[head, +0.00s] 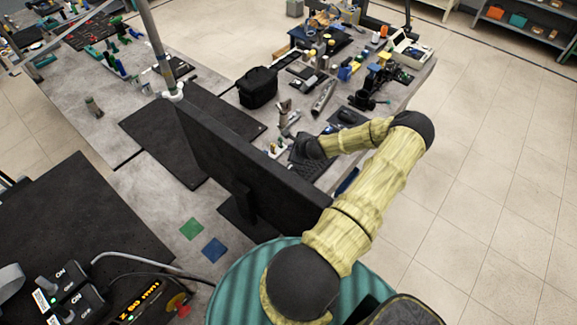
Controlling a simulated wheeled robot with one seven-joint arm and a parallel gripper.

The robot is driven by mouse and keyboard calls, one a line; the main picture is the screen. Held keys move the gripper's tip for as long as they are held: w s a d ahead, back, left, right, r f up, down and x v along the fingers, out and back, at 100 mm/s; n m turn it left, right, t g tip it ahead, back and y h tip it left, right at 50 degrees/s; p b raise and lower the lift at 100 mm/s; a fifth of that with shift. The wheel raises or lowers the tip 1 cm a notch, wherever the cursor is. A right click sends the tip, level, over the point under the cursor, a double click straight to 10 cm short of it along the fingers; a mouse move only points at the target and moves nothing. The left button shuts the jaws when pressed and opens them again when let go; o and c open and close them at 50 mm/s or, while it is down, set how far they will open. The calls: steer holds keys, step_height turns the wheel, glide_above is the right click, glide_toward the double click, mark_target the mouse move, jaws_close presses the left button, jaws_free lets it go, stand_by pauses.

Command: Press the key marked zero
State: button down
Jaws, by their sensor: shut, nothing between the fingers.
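A dark keyboard (311,169) lies on the grey desk behind the large black monitor, partly hidden by the monitor and my arm. Its keys are too small to read, so I cannot pick out the key marked zero. My yellow arm reaches over the right side of the monitor. My gripper (307,148) is at its dark far end, over or beside the keyboard. It is shut and empty; its fingertips are not clear, and I cannot tell whether they touch a key.
The black monitor (250,160) stands close to my arm on its left. Tools and small items crowd the far desk. Open tiled floor (480,190) is at the right.

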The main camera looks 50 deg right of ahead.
steer(key=shift+s+a+f, duration=0.1)
steer(key=b, duration=0.6)
glide_toward(290, 164)
steer(key=w+f, duration=0.1)
steer(key=w, duration=0.2)
steer(key=w+f, duration=0.1)
steer(key=w, duration=0.1)
steer(key=shift+f, duration=0.35)
steer(key=shift+w, duration=0.1)
stand_by(0.7)
steer(key=shift+s+d, duration=0.25)
steer(key=shift+d, duration=0.05)
steer(key=shift+w+a+f+b, duration=0.25)
steer(key=shift+a+f+b, duration=0.1)
steer(key=shift+a+f, duration=0.05)
steer(key=shift+s, duration=0.1)
